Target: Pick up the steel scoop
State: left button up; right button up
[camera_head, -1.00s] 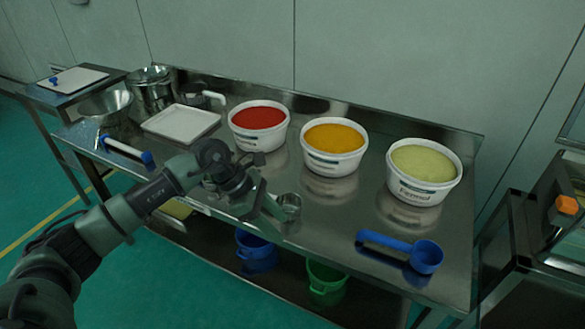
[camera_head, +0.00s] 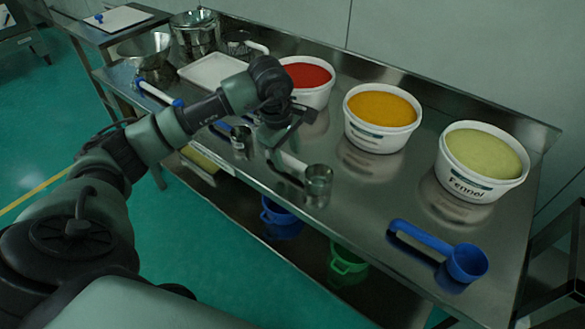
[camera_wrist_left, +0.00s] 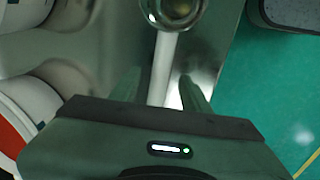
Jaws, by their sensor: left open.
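The steel scoop lies on the steel table, with its shiny round cup (camera_head: 318,181) near the front edge and its pale handle running back to the upper left. My left gripper (camera_head: 290,137) is open over the handle, and my arm and gripper hide part of what is behind. In the left wrist view the handle (camera_wrist_left: 167,60) runs between the two spread fingers (camera_wrist_left: 160,90), with a gap on both sides. The cup (camera_wrist_left: 177,8) is cut off at the top edge there. Whether the fingers are down at handle height is unclear. My right gripper is not seen.
Tubs of red (camera_head: 307,76), orange (camera_head: 382,112) and light green (camera_head: 483,155) contents stand behind. A blue scoop (camera_head: 440,248) lies to the right. Another small metal cup (camera_head: 240,138) sits left of the gripper. A white tray (camera_head: 205,72) and metal bowl (camera_head: 146,50) are farther left.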

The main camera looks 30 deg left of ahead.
pick_arm(q)
jog(key=shift+w+f, duration=0.1)
jog(key=shift+f, duration=0.5)
jog(key=shift+r, duration=0.1)
grip_shut()
jog(key=shift+r, duration=0.15)
